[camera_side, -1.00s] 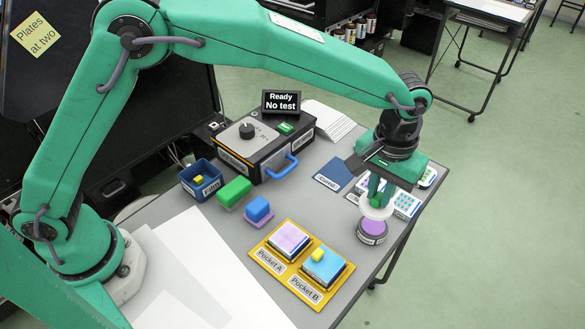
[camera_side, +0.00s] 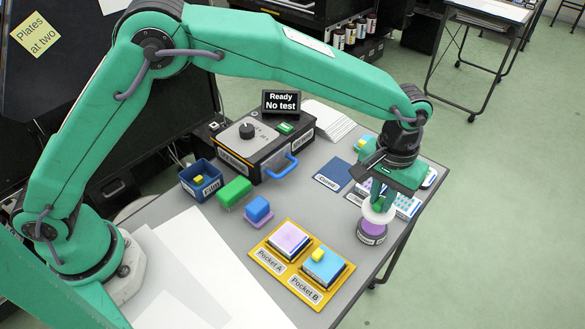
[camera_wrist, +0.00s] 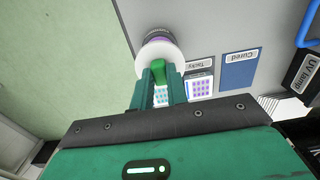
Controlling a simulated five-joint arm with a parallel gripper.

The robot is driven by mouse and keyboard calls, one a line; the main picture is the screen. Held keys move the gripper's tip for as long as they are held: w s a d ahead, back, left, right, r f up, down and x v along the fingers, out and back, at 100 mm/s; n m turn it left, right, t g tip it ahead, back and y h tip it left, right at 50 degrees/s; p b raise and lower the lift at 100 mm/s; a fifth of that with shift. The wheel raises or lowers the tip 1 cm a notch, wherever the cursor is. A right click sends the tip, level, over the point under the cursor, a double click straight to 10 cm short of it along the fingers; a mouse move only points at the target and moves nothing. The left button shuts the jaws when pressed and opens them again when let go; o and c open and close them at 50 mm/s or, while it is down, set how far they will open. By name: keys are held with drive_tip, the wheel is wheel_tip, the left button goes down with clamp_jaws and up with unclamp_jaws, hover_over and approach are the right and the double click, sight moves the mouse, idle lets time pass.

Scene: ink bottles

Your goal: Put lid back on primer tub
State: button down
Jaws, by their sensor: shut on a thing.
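The primer tub (camera_side: 372,233) is a short tub with purple contents and a dark label band. It stands near the right edge of the table. A white round lid (camera_side: 379,212) with a green knob is at the tub's top, tilted or offset so that purple shows below it in the side view. My gripper (camera_side: 382,191) is shut on the lid's green knob from above. In the wrist view the lid (camera_wrist: 160,57) covers most of the tub (camera_wrist: 157,34), and my gripper (camera_wrist: 160,72) holds the knob. I cannot tell whether lid and tub touch.
A yellow tray (camera_side: 267,260) with Pocket A and Pocket B holds two plates, left of the tub. A blue Cured mat (camera_side: 334,176) and printed plates (camera_side: 407,205) lie behind. The UV lamp box (camera_side: 262,150) stands further left. The table edge is close on the right.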

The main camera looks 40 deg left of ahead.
drive_tip(key=shift+f, duration=2.05)
drive_tip(key=shift+f, duration=0.15)
idle(0.8)
drive_tip(key=c, duration=1.3)
unclamp_jaws()
drive_tip(key=shift+o, duration=0.5)
drive_tip(key=o, duration=0.4)
drive_tip(key=shift+c, duration=0.2)
drive_tip(key=shift+r, duration=3.5)
